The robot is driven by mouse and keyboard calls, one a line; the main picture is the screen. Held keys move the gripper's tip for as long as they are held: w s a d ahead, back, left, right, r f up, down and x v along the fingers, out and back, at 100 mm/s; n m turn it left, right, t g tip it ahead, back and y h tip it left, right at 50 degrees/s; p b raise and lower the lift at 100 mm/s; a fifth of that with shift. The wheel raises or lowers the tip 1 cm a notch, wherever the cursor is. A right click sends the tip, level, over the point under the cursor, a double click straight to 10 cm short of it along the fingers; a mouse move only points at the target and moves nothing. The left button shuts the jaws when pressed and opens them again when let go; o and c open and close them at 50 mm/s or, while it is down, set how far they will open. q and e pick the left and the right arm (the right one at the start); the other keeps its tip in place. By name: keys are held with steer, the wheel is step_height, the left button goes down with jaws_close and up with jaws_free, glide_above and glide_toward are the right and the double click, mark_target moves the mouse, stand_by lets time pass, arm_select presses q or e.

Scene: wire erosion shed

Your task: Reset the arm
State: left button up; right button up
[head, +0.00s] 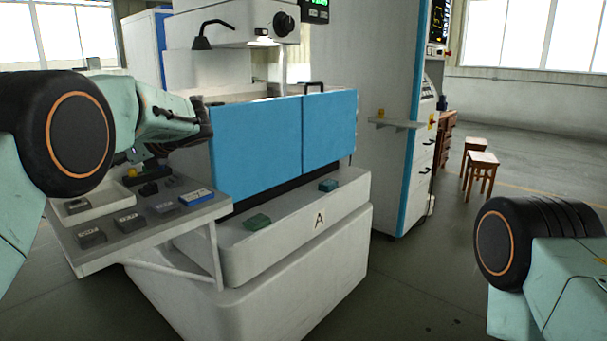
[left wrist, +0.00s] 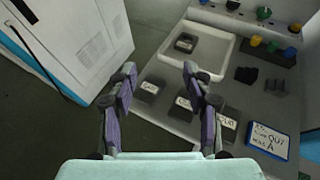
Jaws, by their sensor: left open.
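My left gripper (left wrist: 160,85) is open in the left wrist view, with nothing between its fingers. It is over the front part of a grey shelf (head: 122,250), and its fingers overlap the labelled dark blocks in that view. In the head view my left arm reaches in from the left above this shelf, and the fingers are hard to make out. My right arm shows at the right edge of the head view, bent, with its gripper out of the picture.
The shelf bears a white tray (left wrist: 229,52) with a dark labelled block (left wrist: 186,42), several more labelled blocks and a blue-framed sign (left wrist: 268,141). A machine with blue doors (head: 255,145) stands beside it. Stools (head: 481,165) stand far right; the floor before them is clear.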

arm_select(q)
steer(key=w+d+f+n+t+h, duration=0.1)
steer(key=w+d+f+t+h, duration=0.15)
steer(key=f, duration=0.45)
steer(key=w+d+f+n+t+h, duration=0.1)
steer(key=w+d+f+n+h, duration=0.1)
steer(key=d+f+h, duration=0.35)
steer(key=s+d+f+n+g+h, duration=0.1)
steer(key=s+d+f+n+h, duration=0.25)
steer(key=f, duration=0.65)
steer(key=s+d+f+n+h, duration=0.1)
steer(key=s+d+f+n, duration=0.1)
steer(key=s+d+f, duration=0.6)
steer(key=s+f+n+g+h, duration=0.1)
steer(key=s+f+n+h, duration=0.1)
steer(key=s+f+n, duration=0.95)
steer(key=s+a+f+g, duration=0.1)
steer(key=s+f+g, duration=0.1)
steer(key=s, duration=1.3)
steer(key=s+a+f+n+g+y, duration=0.1)
steer(key=s+f+g, duration=0.1)
steer(key=s, duration=1.4)
steer(key=shift+s+a, duration=0.25)
steer(key=shift+a, duration=0.05)
